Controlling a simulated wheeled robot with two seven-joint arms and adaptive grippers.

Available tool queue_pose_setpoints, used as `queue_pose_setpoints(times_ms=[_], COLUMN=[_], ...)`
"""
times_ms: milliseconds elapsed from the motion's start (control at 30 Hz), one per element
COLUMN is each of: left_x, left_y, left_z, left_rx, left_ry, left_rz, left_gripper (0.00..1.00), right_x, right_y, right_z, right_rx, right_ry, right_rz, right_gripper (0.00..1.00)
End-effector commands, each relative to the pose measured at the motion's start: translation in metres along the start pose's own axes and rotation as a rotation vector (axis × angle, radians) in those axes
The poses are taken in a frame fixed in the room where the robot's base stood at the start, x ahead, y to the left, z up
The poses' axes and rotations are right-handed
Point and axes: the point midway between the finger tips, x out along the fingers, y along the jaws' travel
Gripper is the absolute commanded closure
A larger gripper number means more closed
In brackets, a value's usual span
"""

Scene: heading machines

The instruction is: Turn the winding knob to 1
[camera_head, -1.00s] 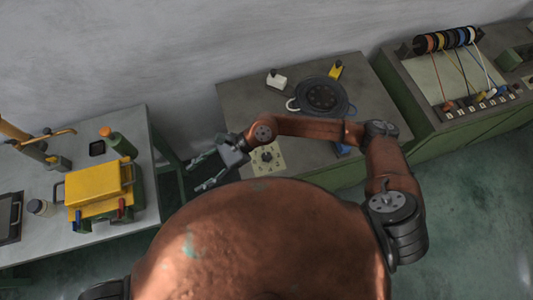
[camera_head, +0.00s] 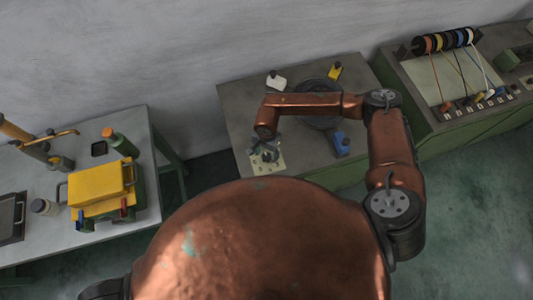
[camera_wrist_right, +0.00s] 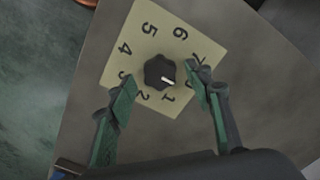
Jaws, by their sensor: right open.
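The winding knob (camera_wrist_right: 158,70) is black and round, with a white pointer mark, on a pale yellow dial plate (camera_wrist_right: 127,22) numbered around it. The mark points to the lower right in the wrist view, between the 0 and the 1 (camera_wrist_right: 168,97). My right gripper (camera_wrist_right: 161,79) is open, with one green finger on each side of the knob and gaps to it. In the head view my right gripper (camera_head: 264,152) is over the plate (camera_head: 279,163) and hides most of the knob. My left gripper is out of view.
The plate lies on a grey bench (camera_head: 235,101). A round black disc (camera_head: 320,120), a blue block (camera_head: 342,143), a white block (camera_head: 276,80) and a yellow block (camera_head: 335,71) are behind or right. A left table (camera_head: 75,238) holds a yellow box (camera_head: 97,183).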

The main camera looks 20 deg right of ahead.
Motion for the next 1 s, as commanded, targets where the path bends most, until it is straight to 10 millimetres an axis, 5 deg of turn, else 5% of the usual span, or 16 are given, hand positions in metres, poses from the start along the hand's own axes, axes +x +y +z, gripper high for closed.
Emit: queue_pose_setpoints(times_ms=[400, 1000], left_x=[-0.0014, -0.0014], left_y=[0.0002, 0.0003], left_z=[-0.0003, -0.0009], left_rx=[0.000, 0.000], left_ry=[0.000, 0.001], left_rz=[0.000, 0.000], left_gripper=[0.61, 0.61], right_x=[0.0086, 0.0083], right_y=[-0.0003, -0.0003], right_z=[0.0008, 0.0008], right_rx=[-0.001, -0.001], right_ry=[-0.001, -0.002], right_rz=[-0.001, -0.002], right_gripper=[0.55, 0.95])
